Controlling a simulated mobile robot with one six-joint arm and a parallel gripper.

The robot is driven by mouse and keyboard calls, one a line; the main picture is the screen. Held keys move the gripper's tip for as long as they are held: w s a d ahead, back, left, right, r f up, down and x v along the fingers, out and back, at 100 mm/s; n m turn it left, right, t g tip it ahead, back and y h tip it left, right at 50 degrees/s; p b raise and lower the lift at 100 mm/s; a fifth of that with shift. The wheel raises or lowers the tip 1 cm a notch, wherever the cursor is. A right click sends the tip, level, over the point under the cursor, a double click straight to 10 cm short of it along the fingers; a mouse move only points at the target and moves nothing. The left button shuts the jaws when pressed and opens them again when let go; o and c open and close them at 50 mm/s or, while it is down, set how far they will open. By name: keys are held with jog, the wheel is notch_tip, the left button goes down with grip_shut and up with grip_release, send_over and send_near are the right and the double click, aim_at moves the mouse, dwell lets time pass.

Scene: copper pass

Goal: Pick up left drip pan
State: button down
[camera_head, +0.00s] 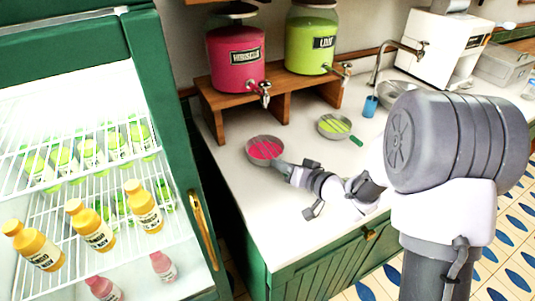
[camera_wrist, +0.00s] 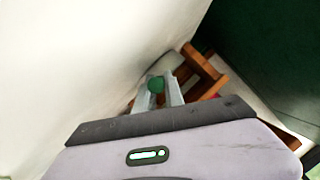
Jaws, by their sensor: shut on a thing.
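The left drip pan (camera_head: 265,149) is a round grey pan with pink liquid under a slotted top. It is on or just above the white counter, in front of the pink dispenser; I cannot tell if it touches. My gripper (camera_head: 283,167) comes from the right and is shut on the pan's handle, which it mostly hides in the head view. In the wrist view my gripper's fingers (camera_wrist: 158,92) close around the green handle end (camera_wrist: 156,83). The right drip pan (camera_head: 334,126), with lime-green liquid and a green handle, sits on the counter.
A wooden stand (camera_head: 275,92) holds a pink dispenser (camera_head: 233,70) and a lime dispenser (camera_head: 313,55). A sink tap (camera_head: 400,47), blue cup (camera_head: 370,106) and white machine (camera_head: 440,48) are farther right. Counter front is clear.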

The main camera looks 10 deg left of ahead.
dwell(0.4)
jog(key=shift+r+p, duration=1.05)
jog(key=shift+r, duration=0.6)
jog(key=s+d+p, duration=0.1)
jog(key=s+d, duration=0.1)
jog(key=d, duration=0.2)
jog(key=s+d+r+p, duration=0.1)
jog(key=s+d+p, duration=0.1)
jog(key=d, duration=0.3)
jog(key=s+d+p, duration=0.2)
jog(key=s+d, duration=0.2)
jog(key=d, duration=0.1)
jog(key=shift+r, duration=0.35)
